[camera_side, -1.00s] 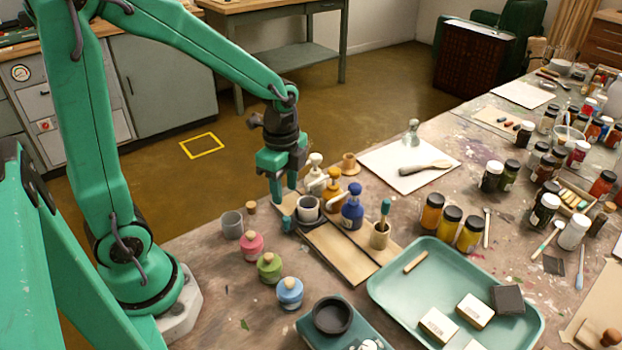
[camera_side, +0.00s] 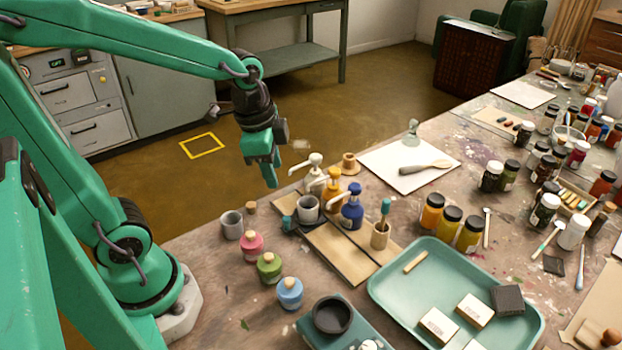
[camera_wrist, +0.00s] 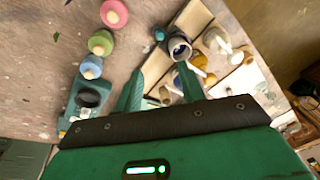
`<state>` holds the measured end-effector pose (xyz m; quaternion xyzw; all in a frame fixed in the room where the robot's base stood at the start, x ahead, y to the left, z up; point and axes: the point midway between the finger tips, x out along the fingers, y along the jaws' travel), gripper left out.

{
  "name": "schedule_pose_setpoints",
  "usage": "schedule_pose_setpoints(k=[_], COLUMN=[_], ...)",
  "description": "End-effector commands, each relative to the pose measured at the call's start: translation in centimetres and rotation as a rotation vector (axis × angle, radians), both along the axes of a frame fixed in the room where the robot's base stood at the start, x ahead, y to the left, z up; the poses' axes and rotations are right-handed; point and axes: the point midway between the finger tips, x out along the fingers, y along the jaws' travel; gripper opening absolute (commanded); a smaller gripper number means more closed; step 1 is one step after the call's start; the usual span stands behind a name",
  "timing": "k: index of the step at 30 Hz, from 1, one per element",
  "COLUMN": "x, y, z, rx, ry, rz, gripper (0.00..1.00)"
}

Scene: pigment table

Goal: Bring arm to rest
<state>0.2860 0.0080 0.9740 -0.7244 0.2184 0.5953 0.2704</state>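The cup also shows in the wrist view (camera_wrist: 179,50), beyond the fingertips.
White, amber and blue pump bottles (camera_side: 352,208) stand close beside the cup. Pink, green and blue jars (camera_side: 289,293) line the table's left side, near another grey cup (camera_side: 231,225). A teal tray (camera_side: 385,303) lies at the right. Open floor (camera_side: 380,90) lies behind.

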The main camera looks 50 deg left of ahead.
Motion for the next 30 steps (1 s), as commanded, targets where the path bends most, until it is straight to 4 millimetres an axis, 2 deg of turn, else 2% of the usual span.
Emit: schedule_pose_setpoints(k=[6, 15, 21, 30], x=[-2.0, -4.9, -6.0, -6.2], y=[-0.3, -0.7, -0.8, -0.8], z=[2.8, 5.5, 6.3, 6.4], rx=[-0.059, -0.176, -0.232, -0.246], ry=[-0.108, -0.232, -0.276, -0.284], rz=[0.23, 0.527, 0.641, 0.671], gripper=[0.39, 0.39, 0.39, 0.39])
